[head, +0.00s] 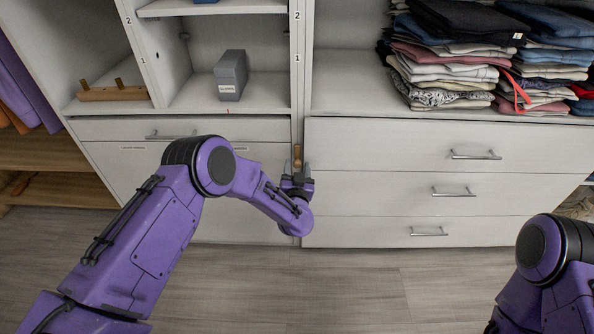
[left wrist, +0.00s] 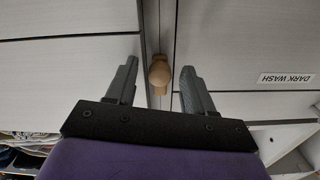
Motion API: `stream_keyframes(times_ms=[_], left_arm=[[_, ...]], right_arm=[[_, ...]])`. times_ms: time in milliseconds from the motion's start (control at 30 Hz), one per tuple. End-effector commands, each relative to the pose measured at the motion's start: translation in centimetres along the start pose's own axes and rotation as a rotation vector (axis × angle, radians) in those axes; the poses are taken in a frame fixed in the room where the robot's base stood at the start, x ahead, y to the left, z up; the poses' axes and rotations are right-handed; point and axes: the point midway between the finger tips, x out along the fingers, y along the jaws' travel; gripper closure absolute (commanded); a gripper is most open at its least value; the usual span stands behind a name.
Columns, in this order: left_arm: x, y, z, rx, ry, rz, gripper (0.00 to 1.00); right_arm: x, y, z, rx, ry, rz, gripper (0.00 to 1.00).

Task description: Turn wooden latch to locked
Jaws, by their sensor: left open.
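The small wooden latch (head: 297,154) sits on the narrow upright post between the left cabinet and the right drawers. In the head view it looks upright, in line with the post. My left gripper (head: 295,170) is at the latch, its fingers pointing toward the cabinet front. In the left wrist view the latch (left wrist: 160,76) shows as a rounded tan knob between the two open grey fingers (left wrist: 158,70), with a gap on both sides. I see no contact. Only part of my right arm shows at the right edge; its gripper is out of view.
A drawer unit (head: 380,190) with metal handles stands right of the latch, and a panelled cabinet front (head: 105,160) stands left. Folded clothes (head: 450,70) and a grey box (head: 231,75) lie on shelves above. The floor (head: 370,290) in front is clear.

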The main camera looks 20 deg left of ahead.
Motion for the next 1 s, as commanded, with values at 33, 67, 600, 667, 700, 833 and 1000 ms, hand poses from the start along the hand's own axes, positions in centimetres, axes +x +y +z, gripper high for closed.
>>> stream_keyframes(times_ms=[33, 67, 600, 667, 700, 833, 1000], left_arm=[[0.02, 0.0, 0.0, 0.0, 0.0, 0.0, 0.47], [0.02, 0.0, -0.01, 0.0, 0.0, 0.0, 0.47], [-0.03, 0.0, 0.0, -0.014, 0.0, 0.0, 1.0], [-0.03, 0.0, 0.01, -0.027, 0.0, 0.0, 1.0], [-0.03, 0.0, 0.01, -0.041, 0.0, 0.0, 1.0], [-0.02, 0.01, 0.02, -0.104, 0.0, 0.0, 1.0], [-0.01, 0.02, 0.01, -0.233, 0.001, 0.0, 1.0]], right_arm=[[0.0, 0.01, 0.0, 0.0, 0.0, 0.0, 1.0], [-0.01, 0.01, 0.0, 0.0, 0.0, 0.0, 1.0], [0.01, 0.01, 0.01, 0.0, 0.0, 0.0, 1.0], [0.04, 0.01, 0.02, 0.0, 0.0, 0.0, 1.0], [0.06, 0.01, 0.03, 0.0, 0.0, 0.0, 1.0], [0.14, 0.0, 0.07, 0.0, 0.0, 0.0, 1.0], [0.32, -0.02, 0.13, 0.0, 0.0, 0.0, 1.0]])
